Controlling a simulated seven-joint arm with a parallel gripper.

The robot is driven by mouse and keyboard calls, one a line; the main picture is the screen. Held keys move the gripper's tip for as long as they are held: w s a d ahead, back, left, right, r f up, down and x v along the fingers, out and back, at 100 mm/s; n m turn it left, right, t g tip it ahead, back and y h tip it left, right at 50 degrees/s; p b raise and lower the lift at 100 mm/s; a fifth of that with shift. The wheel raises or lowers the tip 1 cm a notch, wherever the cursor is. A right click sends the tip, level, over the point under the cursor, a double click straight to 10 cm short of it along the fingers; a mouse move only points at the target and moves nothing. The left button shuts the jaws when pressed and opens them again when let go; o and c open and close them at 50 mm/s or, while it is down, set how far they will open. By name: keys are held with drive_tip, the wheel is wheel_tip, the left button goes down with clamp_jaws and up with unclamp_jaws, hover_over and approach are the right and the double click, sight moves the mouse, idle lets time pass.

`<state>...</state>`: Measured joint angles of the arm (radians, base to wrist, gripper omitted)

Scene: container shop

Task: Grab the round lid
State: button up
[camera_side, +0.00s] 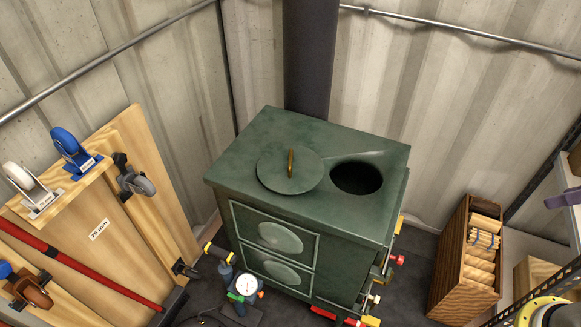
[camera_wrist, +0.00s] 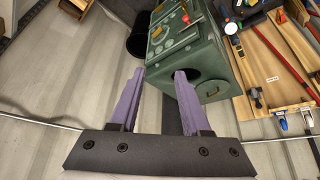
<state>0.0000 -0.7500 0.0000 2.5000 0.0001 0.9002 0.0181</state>
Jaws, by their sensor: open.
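The round lid (camera_side: 270,172) is a flat dark-green disc with an upright brass-coloured handle. It lies on top of the green stove (camera_side: 260,133), to the left of a dark round hole (camera_side: 357,178) and apart from it. My gripper (camera_wrist: 160,73) shows in the wrist view, with two purple fingers spread apart and nothing between them. The stove (camera_wrist: 207,52) is beyond the fingertips there, partly behind the right finger.
A dark flue pipe (camera_side: 307,60) rises behind the stove. Wooden boards with casters (camera_side: 75,150) lean at the left. A gauge (camera_side: 246,285) and tools lie at the stove's foot. Corrugated walls close the back.

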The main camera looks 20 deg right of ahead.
drive_tip(key=w+a+r+m+t, duration=0.1)
drive_tip(key=w+r+m, duration=0.3)
drive_tip(key=w+r, duration=0.65)
drive_tip(key=g, duration=0.3)
hover_over(291, 158)
drive_tip(key=s, duration=0.2)
wheel_tip(291, 158, down, 25)
drive_tip(key=shift+y, duration=0.3)
drive_tip(key=shift+x, duration=3.1)
drive_tip(key=shift+d, duration=0.2)
clamp_jaws()
